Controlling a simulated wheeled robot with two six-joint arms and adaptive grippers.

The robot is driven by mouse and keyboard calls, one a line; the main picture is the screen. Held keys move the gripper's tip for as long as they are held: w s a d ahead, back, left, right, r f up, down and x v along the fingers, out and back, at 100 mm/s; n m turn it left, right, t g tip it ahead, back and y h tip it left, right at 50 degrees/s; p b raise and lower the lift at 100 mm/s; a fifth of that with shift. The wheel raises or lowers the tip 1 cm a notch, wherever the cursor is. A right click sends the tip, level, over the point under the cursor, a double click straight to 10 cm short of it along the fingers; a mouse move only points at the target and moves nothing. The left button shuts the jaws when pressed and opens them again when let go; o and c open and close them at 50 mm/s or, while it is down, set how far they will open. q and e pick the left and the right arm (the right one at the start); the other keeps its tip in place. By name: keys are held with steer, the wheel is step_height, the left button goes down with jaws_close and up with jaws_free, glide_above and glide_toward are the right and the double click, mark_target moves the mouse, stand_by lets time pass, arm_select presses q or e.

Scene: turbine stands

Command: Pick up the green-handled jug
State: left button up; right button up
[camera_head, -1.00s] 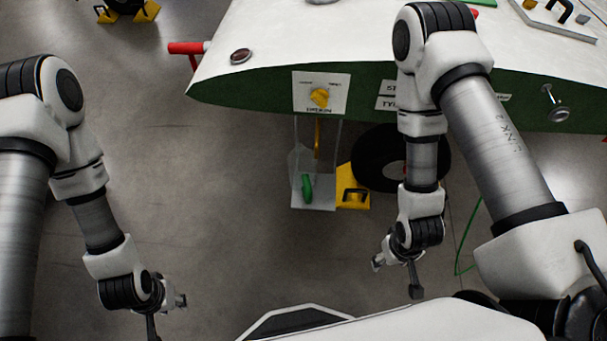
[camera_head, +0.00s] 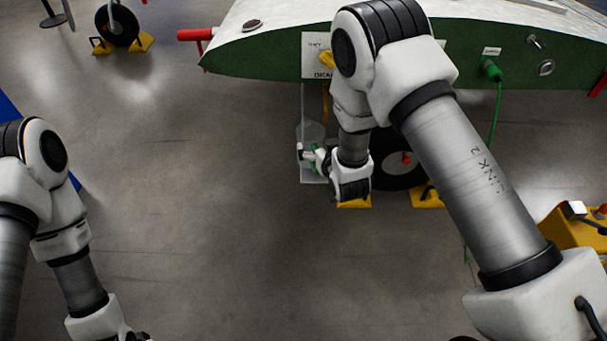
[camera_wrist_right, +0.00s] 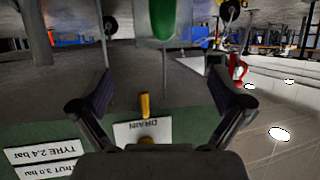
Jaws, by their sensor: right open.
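The clear jug (camera_head: 312,131) stands below the drain panel in the head view, partly hidden by my right wrist. Its green handle (camera_head: 320,157) shows beside my right gripper (camera_head: 307,154). In the right wrist view the green handle (camera_wrist_right: 162,18) is at the top centre, beyond the tips and in line with the gap. My right gripper (camera_wrist_right: 160,82) is open there, its two dark fingers wide apart with nothing between the tips. My left forearm shows at the lower left of the head view; its gripper is cut off by the frame.
The green-sided white body (camera_head: 270,65) overhangs the jug. The drain panel (camera_wrist_right: 142,132) has a yellow knob (camera_wrist_right: 145,105). A black wheel (camera_head: 395,170) with yellow chocks (camera_head: 425,197) stands right of the jug. A green cable (camera_head: 497,115) hangs further right.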

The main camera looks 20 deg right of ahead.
mark_target(311, 132)
steer(key=shift+w+a+f, duration=0.15)
steer(key=shift+w+a, duration=0.05)
steer(key=shift+w, duration=0.1)
steer(key=b+x, duration=0.1)
steer(key=x, duration=0.7)
steer(key=shift+w, duration=0.25)
steer(key=shift+s, duration=0.1)
steer(key=c, duration=1.6)
steer(key=shift+r, duration=0.3)
